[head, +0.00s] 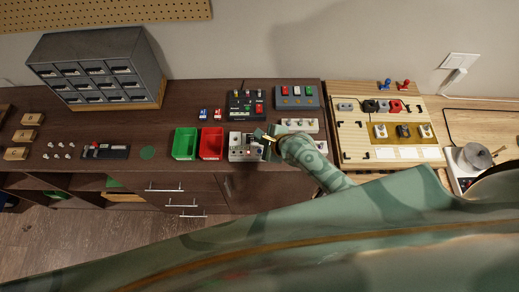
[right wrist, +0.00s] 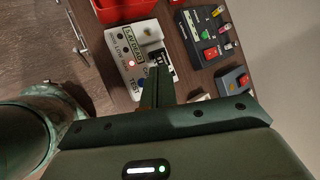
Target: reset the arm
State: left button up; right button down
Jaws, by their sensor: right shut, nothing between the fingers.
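My right gripper (head: 268,138) is over the right side of a white tester box (head: 236,151) on the dark workbench. In the right wrist view its shut fingers (right wrist: 157,92) point toward the same tester box (right wrist: 117,44), and nothing shows between them. The fingers hide part of the box's lower right side; whether they touch it I cannot tell. A red light glows on the box. My left gripper is not in view.
A green bin (head: 185,143) and a red bin (head: 211,143) stand left of the tester. A wooden board with parts (head: 385,161) lies to the right. A grey drawer cabinet (head: 93,45) stands at the back left.

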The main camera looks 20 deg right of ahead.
dwell(0.3)
jog(key=s+d+r+n+g+h, duration=0.1)
jog(key=s+d+r+n+h, duration=0.3)
jog(key=s+d+r+n, duration=0.85)
jog(key=s+d+r+n+h, duration=0.5)
jog(key=r+n, duration=0.4)
jog(key=n, duration=0.8)
jog(key=s+a+f+g+y+b, duration=0.15)
jog(key=f+b, duration=0.25)
jog(key=f, duration=1)
jog(key=s+a+f+m+g+y+b, duration=0.1)
jog(key=s+a+f+b, duration=0.2)
jog(key=f, duration=1)
jog(key=s+a+f+g+y+b, duration=0.15)
jog(key=f+b, duration=0.35)
jog(key=f, duration=0.9)
jog(key=s+f+m+g+y+b, duration=0.1)
jog(key=s+f+b, duration=0.8)
jog(key=s+f, duration=1)
notch_tip(320, 180, down, 5)
jog(key=shift+r+m+g+b, duration=0.1)
jog(key=shift+m+g+b, duration=0.4)
jog(key=shift+m, duration=0.55)
